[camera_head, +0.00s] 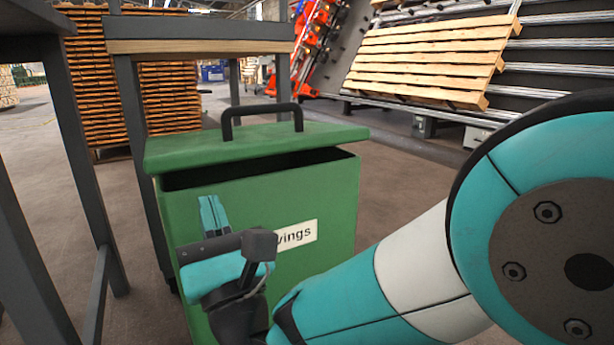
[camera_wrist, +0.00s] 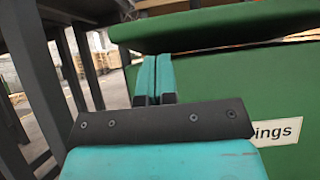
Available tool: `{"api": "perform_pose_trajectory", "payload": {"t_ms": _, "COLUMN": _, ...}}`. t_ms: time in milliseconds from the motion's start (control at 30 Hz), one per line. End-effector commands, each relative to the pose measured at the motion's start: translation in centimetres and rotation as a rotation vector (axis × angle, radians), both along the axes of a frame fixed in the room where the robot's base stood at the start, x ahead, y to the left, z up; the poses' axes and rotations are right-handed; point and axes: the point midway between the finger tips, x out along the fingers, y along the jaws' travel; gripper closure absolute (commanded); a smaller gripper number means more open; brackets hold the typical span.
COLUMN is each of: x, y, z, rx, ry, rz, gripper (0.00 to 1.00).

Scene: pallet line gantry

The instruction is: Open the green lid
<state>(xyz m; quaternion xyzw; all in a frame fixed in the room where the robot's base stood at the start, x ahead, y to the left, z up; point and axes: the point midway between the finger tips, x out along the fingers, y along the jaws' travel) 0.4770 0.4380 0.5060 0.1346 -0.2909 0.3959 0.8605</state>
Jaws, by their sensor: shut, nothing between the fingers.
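The green lid (camera_head: 255,143), with a dark bar handle (camera_head: 262,117) on top, sits over a green bin (camera_head: 300,200). It is tilted up a little, with a dark gap between it and the bin's front and right rim. In the wrist view, the lid (camera_wrist: 220,28) shows above the bin's front wall (camera_wrist: 225,90). My gripper (camera_head: 210,203) is shut and empty in front of the bin, left of its label. Its teal fingers point up, below the lid's front edge. In the wrist view, the fingertips (camera_wrist: 155,60) appear close under that edge; I cannot tell whether they touch it.
A dark-framed table (camera_head: 75,150) stands close on the left, and another bench (camera_head: 200,35) stands behind the bin. A wooden pallet (camera_head: 430,60) lies on a sloped conveyor at the back right. Stacked pallets (camera_head: 95,90) stand behind. Floor right of the bin is clear.

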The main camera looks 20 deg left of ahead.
Motion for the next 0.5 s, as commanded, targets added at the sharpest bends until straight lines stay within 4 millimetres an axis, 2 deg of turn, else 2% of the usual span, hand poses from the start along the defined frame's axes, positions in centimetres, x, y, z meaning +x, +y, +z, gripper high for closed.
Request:
{"api": "perform_pose_trajectory", "payload": {"t_ms": 33, "x": 0.4, "y": 0.5, "z": 1.5, "rx": -0.001, "ry": 0.001, "rz": 0.001, "gripper": 1.0}}
{"api": "perform_pose_trajectory", "payload": {"t_ms": 100, "x": 0.8, "y": 1.0, "z": 2.1, "rx": -0.001, "ry": 0.001, "rz": 0.001, "gripper": 1.0}}
{"api": "perform_pose_trajectory", "payload": {"t_ms": 500, "x": 2.0, "y": 2.4, "z": 2.9, "rx": -0.002, "ry": 0.0, "rz": 0.002, "gripper": 1.0}}
